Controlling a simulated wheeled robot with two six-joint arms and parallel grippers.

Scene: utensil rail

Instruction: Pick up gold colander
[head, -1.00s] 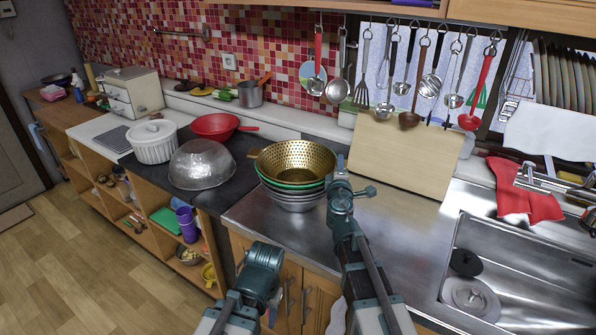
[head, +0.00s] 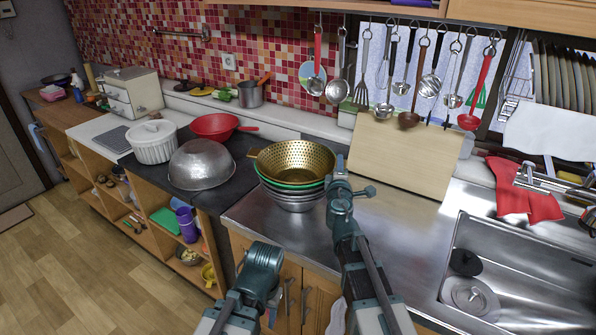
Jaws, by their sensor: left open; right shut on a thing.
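The gold colander (head: 292,158) is the top piece of a nested stack on the steel counter, left of the sink. It is perforated and upright, with a handle tab at its left. Under it a green-rimmed bowl and several steel bowls (head: 296,202) show. My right gripper (head: 339,172) is at the colander's right rim and shut on it; the fingertips are partly hidden by my own wrist. I cannot see a clear gap between the colander and the stack. My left gripper (head: 268,258) is open and empty, low in front of the counter's edge.
A metal bowl (head: 200,165), a red pan (head: 215,126) and a white pot (head: 153,142) stand to the left. A wooden board (head: 400,155) leans behind on the right, under hanging utensils. The sink (head: 520,275) is at the right. Counter right of the stack is bare.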

